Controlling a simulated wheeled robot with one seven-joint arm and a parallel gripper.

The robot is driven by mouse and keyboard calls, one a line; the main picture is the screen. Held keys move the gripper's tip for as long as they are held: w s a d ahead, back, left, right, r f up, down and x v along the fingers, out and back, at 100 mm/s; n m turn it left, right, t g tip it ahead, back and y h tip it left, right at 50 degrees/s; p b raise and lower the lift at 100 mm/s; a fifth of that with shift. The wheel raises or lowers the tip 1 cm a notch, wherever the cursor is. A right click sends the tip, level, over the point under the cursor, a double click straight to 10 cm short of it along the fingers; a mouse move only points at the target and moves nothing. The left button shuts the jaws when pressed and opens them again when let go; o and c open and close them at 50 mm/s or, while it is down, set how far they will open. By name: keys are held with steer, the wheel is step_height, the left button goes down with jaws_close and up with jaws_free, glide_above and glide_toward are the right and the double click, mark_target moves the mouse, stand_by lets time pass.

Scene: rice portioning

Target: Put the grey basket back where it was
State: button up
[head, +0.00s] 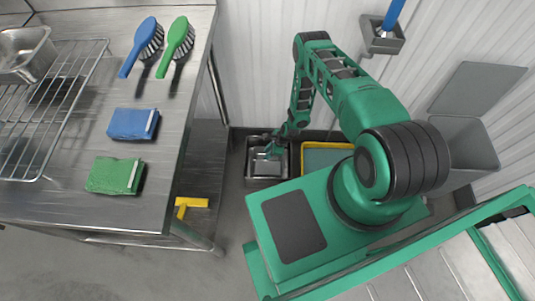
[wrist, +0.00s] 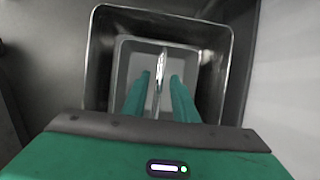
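The grey basket (wrist: 124,62) shows in the wrist view, inside a larger dark metal bin (wrist: 98,60). A thin upright handle (wrist: 161,66) crosses the basket's middle. My gripper (wrist: 160,78) reaches down over the basket with its two green fingers apart, one on each side of the handle. Gaps show between the fingers and the handle. In the head view the bin (head: 249,165) stands on the floor right of the steel table, with my gripper (head: 271,151) over it. The basket is small and partly hidden by my gripper there.
A steel table (head: 75,215) on the left carries two brushes (head: 140,45), a blue pack (head: 132,124), a green pack (head: 114,175) and a wire rack (head: 75,90). A yellow-rimmed container (head: 318,157) stands right of the bin. A lidded grey bin (head: 470,140) stands far right.

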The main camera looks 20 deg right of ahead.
steer(key=shift+r, duration=0.1)
steer(key=v, duration=1.2)
steer(key=w+d+r+n+h, duration=0.1)
steer(key=d+r+n, duration=0.3)
steer(key=r, duration=0.9)
steer(key=d+r+n+g+h, duration=0.15)
steer(key=d+r, duration=0.35)
steer(key=r, duration=0.8)
steer(key=w+d+r+n+h, duration=0.1)
steer(key=d+r+n, duration=0.35)
steer(key=r, duration=0.75)
steer(key=s+d+r+n, duration=0.1)
steer(key=s+r+n, duration=0.1)
steer(key=s+r, duration=0.65)
steer(key=s+d+r+n, duration=0.15)
steer(key=s+r, duration=0.35)
steer(key=r, duration=0.6)
steer(key=s+a+r+n, duration=0.1)
steer(key=s+r, duration=0.3)
steer(key=s, duration=0.4)
steer(key=s+a+r+n, duration=0.1)
steer(key=s+r, duration=0.3)
steer(key=s, duration=0.5)
steer(key=shift+a, duration=0.4)
